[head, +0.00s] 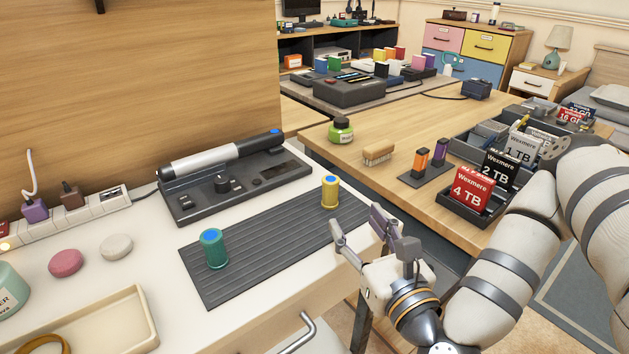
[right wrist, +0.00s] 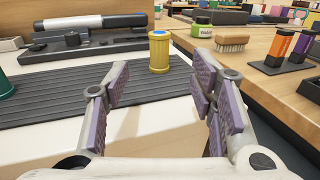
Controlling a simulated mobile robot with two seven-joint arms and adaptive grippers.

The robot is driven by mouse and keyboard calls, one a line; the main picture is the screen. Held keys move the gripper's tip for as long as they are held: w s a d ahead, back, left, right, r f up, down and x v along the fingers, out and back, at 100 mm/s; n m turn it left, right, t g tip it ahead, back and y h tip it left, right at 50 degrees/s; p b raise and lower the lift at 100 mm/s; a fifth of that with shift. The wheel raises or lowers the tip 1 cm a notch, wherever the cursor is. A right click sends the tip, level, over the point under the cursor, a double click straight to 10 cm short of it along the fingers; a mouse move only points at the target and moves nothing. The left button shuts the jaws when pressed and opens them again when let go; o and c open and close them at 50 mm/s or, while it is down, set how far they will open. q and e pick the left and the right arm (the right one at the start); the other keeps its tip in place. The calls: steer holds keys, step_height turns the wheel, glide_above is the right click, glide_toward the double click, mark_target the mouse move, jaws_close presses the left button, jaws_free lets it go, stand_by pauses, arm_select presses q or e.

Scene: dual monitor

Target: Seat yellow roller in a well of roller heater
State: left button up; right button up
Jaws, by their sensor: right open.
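The yellow roller (head: 330,193) with a blue top stands upright near the right end of a dark ribbed mat (head: 265,248). In the right wrist view the yellow roller (right wrist: 159,53) shows ahead, beyond the gap between my fingers. My right gripper (head: 356,218) is open and empty, just off the mat's right corner, apart from the roller; its purple-padded fingers (right wrist: 160,76) frame the wrist view. A dark device (head: 288,170) with knobs, perhaps the roller heater, lies behind the mat; I cannot make out its wells clearly. My left gripper is not in view.
A teal roller (head: 215,252) stands on the mat's left part. A silver-and-black wand (head: 205,158) lies along the device. A cream tray (head: 105,325) is at front left. A wooden table with a brush (head: 378,154) and a green jar (head: 341,131) stands at right.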

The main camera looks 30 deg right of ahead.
mark_target(334, 190)
steer(key=b+x, duration=0.3)
steer(key=x, duration=0.2)
steer(key=shift+f+b, duration=0.1)
steer(key=shift+b, duration=0.25)
steer(key=p+x, duration=0.1)
steer(key=x, duration=0.6)
steer(key=shift+w+a, duration=0.1)
steer(key=shift+w, duration=0.05)
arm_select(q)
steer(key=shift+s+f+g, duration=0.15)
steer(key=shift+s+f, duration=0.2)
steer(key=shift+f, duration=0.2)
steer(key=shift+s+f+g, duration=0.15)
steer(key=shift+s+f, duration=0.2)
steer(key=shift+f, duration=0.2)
arm_select(e)
jaws_close()
